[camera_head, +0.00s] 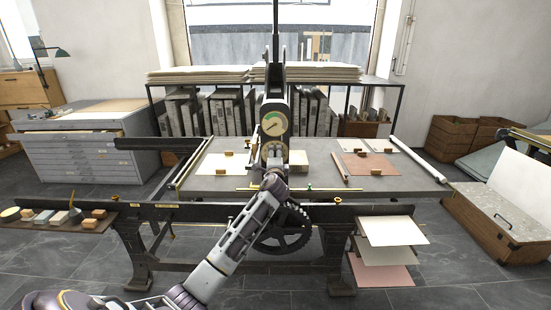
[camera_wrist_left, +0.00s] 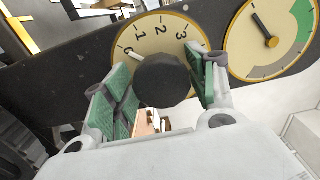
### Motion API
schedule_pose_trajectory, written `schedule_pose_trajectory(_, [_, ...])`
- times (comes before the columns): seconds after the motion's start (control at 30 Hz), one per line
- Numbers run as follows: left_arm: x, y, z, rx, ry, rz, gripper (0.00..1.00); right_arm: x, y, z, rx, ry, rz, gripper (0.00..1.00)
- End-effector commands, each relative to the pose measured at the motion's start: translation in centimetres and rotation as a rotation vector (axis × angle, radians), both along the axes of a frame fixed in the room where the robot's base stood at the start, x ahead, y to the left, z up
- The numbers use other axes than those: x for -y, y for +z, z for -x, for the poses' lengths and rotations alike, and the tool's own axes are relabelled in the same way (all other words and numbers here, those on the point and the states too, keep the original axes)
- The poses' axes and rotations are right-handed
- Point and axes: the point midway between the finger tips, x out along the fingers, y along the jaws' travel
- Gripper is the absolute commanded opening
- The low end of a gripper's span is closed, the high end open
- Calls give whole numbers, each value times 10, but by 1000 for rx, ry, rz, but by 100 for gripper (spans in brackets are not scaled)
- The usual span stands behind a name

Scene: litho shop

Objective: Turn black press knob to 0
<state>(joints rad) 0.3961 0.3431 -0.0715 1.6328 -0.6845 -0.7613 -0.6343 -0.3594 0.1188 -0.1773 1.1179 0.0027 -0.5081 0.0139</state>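The black press knob (camera_wrist_left: 163,80) sits on a cream dial (camera_wrist_left: 160,42) with black numerals in the left wrist view. The numerals 1, 2 and 3 show along the dial's top. A white mark lies at the knob's upper left, near what looks like the 0. My left gripper (camera_wrist_left: 161,82) has one green-padded finger on each side of the knob, with little or no gap. In the head view, my left gripper (camera_head: 275,160) is at the lower dial on the press post (camera_head: 275,98), hiding most of it. My right gripper is not in view.
A second gauge (camera_head: 273,124) with a green sector sits just above the knob dial. The press bed (camera_head: 225,184) holds paper sheets and small blocks. A handwheel (camera_head: 283,237) is below. A grey drawer cabinet (camera_head: 75,150) stands left and wooden crates (camera_head: 452,135) right.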

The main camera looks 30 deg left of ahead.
Motion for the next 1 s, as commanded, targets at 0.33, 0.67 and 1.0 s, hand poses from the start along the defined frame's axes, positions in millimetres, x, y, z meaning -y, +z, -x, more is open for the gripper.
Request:
schedule_pose_trajectory(0.33, [0,2,0,2,-1,-2,68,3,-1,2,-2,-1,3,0])
schedule_pose_trajectory(0.67, [5,2,8,3,-2,-3,68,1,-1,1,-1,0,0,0])
schedule_pose_trajectory(1.0, [21,1,33,2,-2,-1,68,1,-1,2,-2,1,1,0])
